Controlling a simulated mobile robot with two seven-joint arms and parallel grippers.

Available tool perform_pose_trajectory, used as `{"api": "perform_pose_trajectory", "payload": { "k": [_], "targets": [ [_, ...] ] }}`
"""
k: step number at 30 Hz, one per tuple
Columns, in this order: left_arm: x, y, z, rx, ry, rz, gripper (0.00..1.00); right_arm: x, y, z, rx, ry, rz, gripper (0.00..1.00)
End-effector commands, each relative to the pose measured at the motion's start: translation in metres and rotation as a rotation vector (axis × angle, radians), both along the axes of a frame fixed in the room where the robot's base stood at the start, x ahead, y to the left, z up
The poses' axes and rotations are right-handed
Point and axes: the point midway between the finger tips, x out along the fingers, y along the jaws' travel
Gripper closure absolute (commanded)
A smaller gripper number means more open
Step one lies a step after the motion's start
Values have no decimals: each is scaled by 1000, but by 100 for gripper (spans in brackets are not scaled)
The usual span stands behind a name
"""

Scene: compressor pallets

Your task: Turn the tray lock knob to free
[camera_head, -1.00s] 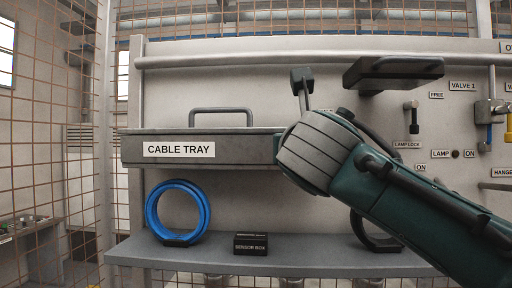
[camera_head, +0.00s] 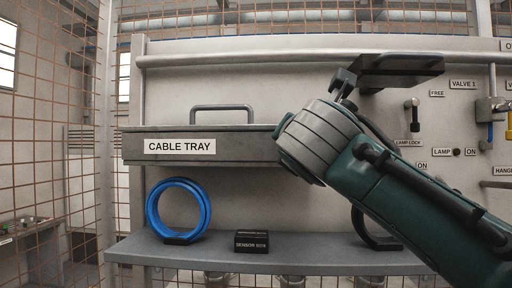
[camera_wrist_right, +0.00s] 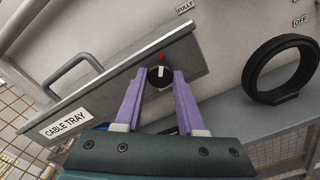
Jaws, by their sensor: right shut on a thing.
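The tray lock knob (camera_wrist_right: 157,79) is a round black knob with a red mark at its upper edge, on the front of the cable tray near its right end in the right wrist view. My right gripper (camera_wrist_right: 161,73) is shut on it, with one purple finger at each side. The grey cable tray (camera_head: 249,150) shows in the head view with its handle (camera_head: 222,108) on top. There my right wrist covers the tray's right end, so the knob and fingers are hidden. My left gripper is in neither view.
A blue ring (camera_head: 152,211) and a black sensor box (camera_head: 252,241) stand on the shelf (camera_head: 320,256) below the tray. A black ring (camera_wrist_right: 250,75) stands to the right.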

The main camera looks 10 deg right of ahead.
Motion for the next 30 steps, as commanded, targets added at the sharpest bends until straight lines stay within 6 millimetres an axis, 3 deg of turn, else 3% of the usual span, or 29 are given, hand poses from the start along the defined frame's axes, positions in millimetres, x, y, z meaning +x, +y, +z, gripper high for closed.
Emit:
{"api": "perform_pose_trajectory", "payload": {
  "k": [18,30],
  "targets": [
    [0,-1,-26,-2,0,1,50,0,1,-1,562,-164,0,100],
    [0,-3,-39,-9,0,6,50,0,1,1,834,-242,0,100]
  ]
}}
